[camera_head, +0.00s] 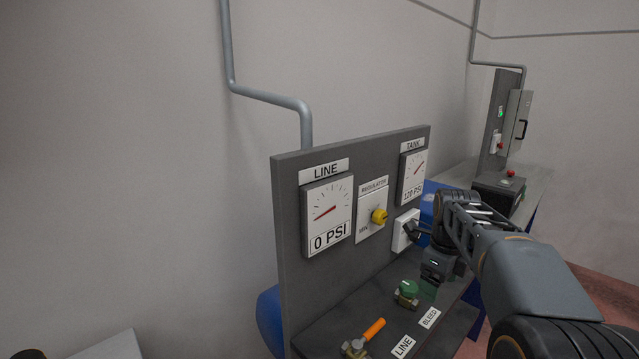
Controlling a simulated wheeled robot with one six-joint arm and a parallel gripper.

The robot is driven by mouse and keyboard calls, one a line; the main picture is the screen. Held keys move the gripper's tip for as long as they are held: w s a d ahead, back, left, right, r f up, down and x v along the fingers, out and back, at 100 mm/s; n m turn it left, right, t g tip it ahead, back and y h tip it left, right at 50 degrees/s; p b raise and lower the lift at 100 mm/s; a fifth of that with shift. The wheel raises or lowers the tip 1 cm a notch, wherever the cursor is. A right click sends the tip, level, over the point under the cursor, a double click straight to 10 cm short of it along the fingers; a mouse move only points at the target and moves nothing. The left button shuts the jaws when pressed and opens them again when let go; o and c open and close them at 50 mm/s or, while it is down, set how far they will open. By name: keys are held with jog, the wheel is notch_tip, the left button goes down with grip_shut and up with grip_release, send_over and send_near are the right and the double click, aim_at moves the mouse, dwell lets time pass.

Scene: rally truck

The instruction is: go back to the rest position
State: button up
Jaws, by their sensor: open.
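My arm reaches in from the lower right, and my wrist hides part of the white box and bench.
The LINE gauge (327,214) reads 0 PSI and the TANK gauge (413,176) reads 120 PSI. A yellow regulator knob (379,216) sits between them. An orange-handled valve (366,337) and a green-topped valve (407,291) stand below. A control box (499,193) is behind, right.

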jog(key=s+a+f+n+t, duration=0.2)
jog(key=s+n, duration=0.6)
jog(key=n, duration=0.6)
jog(key=s+a+f+n+t, duration=0.2)
jog(key=s+a+f+n, duration=0.2)
jog(key=n, duration=1)
jog(key=shift+s+a+f, duration=0.4)
jog(key=shift+s+a, duration=1.15)
jog(key=shift+s, duration=1)
